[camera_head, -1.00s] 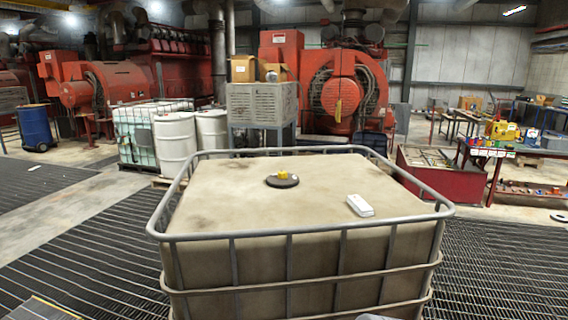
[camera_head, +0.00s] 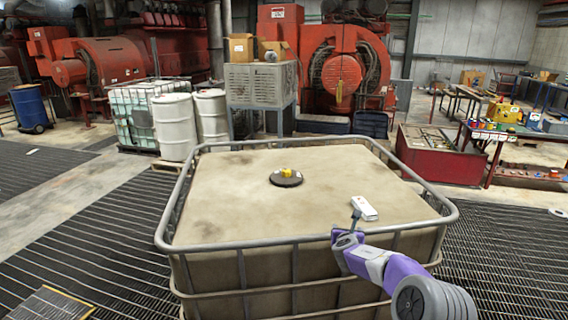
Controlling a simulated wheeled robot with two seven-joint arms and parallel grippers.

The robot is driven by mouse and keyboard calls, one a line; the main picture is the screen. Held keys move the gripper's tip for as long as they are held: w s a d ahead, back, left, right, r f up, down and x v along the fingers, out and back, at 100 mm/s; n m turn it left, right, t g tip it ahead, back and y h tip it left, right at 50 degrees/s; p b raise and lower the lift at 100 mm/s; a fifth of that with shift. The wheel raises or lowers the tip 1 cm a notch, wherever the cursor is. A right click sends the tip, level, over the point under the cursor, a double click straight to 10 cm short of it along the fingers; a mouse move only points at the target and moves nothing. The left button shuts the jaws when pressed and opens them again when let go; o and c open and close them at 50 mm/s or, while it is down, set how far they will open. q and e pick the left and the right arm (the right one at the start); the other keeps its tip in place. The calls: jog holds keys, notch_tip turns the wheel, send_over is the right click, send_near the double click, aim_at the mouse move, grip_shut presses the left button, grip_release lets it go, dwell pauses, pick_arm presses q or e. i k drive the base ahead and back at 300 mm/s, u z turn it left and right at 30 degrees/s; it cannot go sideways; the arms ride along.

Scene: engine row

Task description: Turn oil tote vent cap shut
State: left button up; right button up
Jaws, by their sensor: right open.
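The oil tote (camera_head: 230,215) stands in front of me, a beige tank with a flat top inside a grey metal cage. Its vent cap (camera_head: 286,177) is a dark round disc with a small yellow handle, lying on the middle of the top. My right gripper (camera_head: 355,210) is over the near right part of the tote, by the front rail. It is open and empty, well to the right of the cap and nearer to me. Its fingers are small and seen edge-on. My left gripper is not in view.
A white box-like object (camera_head: 364,208) lies on the tote top, right by my right gripper. The cage rail (camera_head: 310,239) rims the top. White drums (camera_head: 175,127) stand behind left, a red bin (camera_head: 440,155) behind right. The tote top between gripper and cap is clear.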

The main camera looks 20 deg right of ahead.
aim_at(286, 172)
jog(key=i, duration=1.65)
